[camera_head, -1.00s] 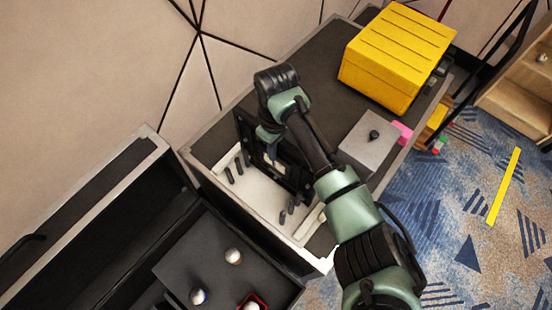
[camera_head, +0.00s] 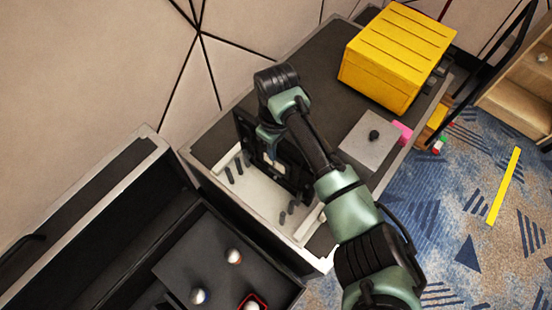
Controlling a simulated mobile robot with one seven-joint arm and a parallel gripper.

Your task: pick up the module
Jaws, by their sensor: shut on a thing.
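The module (camera_head: 292,180) appears as a dark, flat, square panel with frame-like edges, standing tilted over a white rack (camera_head: 248,200) with several dark pegs. My gripper (camera_head: 268,150) points down at the module's upper part and is shut on it. My arm comes in from the lower right and covers part of the module's right side. The fingertips are small and partly hidden. I cannot tell whether the module's lower edge touches the rack.
A yellow case (camera_head: 395,60) stands at the back right of the dark table (camera_head: 325,75). A grey plate with a black knob (camera_head: 368,145) and a pink block (camera_head: 402,132) lie to the right. A dark tray (camera_head: 190,262) with several small balls is at lower left.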

